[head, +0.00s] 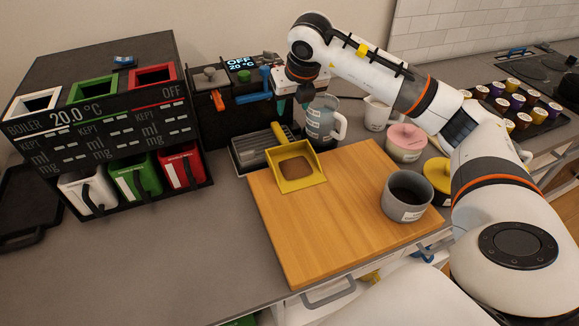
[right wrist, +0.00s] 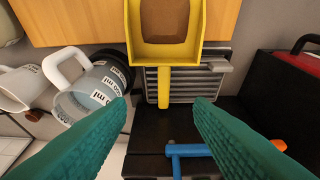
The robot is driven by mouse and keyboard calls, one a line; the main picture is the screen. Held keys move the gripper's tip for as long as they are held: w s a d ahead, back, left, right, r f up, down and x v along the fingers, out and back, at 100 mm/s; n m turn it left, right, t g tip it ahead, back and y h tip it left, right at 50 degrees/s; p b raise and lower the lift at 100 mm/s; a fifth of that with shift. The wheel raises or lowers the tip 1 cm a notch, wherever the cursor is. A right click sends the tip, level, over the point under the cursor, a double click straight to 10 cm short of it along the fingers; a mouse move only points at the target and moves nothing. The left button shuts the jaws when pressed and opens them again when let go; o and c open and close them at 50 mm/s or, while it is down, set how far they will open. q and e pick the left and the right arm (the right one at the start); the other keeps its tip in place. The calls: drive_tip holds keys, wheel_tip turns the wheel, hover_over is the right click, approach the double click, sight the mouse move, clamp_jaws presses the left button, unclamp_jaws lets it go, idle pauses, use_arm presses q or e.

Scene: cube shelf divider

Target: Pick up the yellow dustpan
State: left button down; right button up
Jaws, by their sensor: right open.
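The yellow dustpan (head: 318,179) rests with its pan on the wooden board, its handle (head: 279,134) pointing to the back over a grey grated tray. A brown patch fills the pan's floor. In the right wrist view, the dustpan (right wrist: 133,30) is at the top and its handle (right wrist: 164,88) points down between my fingers. My right gripper (right wrist: 165,103) is open and empty, with teal fingers on either side of the handle's end, seemingly above it. In the head view, my right gripper (head: 305,92) is above and behind the handle, its fingers hard to make out. My left gripper is not visible.
A grey pitcher (head: 322,122) stands right of the handle. A grey cup (head: 403,203) is on the wooden board (head: 330,235). A boiler rack (head: 100,125) is at left; the front-left counter is clear.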

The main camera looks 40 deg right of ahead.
wheel_tip(320, 180, down, 3)
drive_tip(key=b, duration=0.2)
drive_tip(key=p, duration=0.2)
hover_over(282, 136)
drive_tip(key=s, duration=0.3)
wheel_tip(282, 136, down, 6)
drive_tip(key=shift+a+f, duration=0.1)
drive_tip(key=w+f+p, duration=0.1)
drive_tip(key=f, duration=0.1)
drive_tip(key=w+f+p, duration=0.1)
drive_tip(key=shift+w+f, duration=0.4)
drive_tip(key=shift+f, duration=0.3)
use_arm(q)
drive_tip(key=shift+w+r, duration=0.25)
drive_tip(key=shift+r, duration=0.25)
use_arm(e)
drive_tip(key=shift+r, duration=0.1)
clamp_jaws()
